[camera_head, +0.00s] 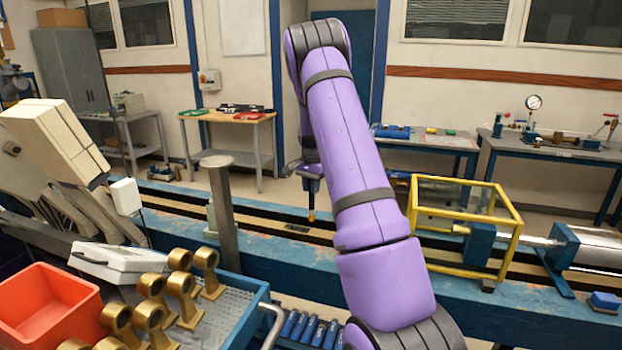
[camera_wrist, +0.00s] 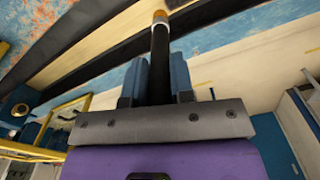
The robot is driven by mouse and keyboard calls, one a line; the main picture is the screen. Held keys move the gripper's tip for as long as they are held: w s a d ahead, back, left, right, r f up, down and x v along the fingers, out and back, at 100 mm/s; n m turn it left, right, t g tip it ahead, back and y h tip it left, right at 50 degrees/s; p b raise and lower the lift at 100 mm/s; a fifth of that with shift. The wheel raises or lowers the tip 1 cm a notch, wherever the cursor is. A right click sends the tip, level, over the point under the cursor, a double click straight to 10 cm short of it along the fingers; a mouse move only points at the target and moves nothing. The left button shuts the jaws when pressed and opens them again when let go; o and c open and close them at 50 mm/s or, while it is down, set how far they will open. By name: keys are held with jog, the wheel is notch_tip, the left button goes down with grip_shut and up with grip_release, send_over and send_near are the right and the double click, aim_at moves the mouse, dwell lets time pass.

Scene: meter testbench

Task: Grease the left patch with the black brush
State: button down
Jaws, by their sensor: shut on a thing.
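My gripper (camera_head: 309,178) hangs over the long blue bench, partly hidden behind my purple arm. It is shut on the black brush (camera_wrist: 160,58), which also shows in the head view (camera_head: 311,200). The brush points down, with an orange tip. In the wrist view the blue fingers stand on both sides of its black handle. A small dark patch with pale marks (camera_head: 297,228) lies on the bench top, just below and left of the brush tip. I cannot tell whether it is the left patch, or whether the tip touches anything. My arm may hide other patches.
A grey post (camera_head: 222,205) stands on the blue bench (camera_head: 270,262) to the left. A yellow frame (camera_head: 468,217) stands to the right. In front are a tray (camera_head: 232,318) with several brass parts and a red bin (camera_head: 45,308).

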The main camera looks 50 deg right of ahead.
jog(key=shift+r, duration=1.5)
jog(key=shift+w, duration=0.15)
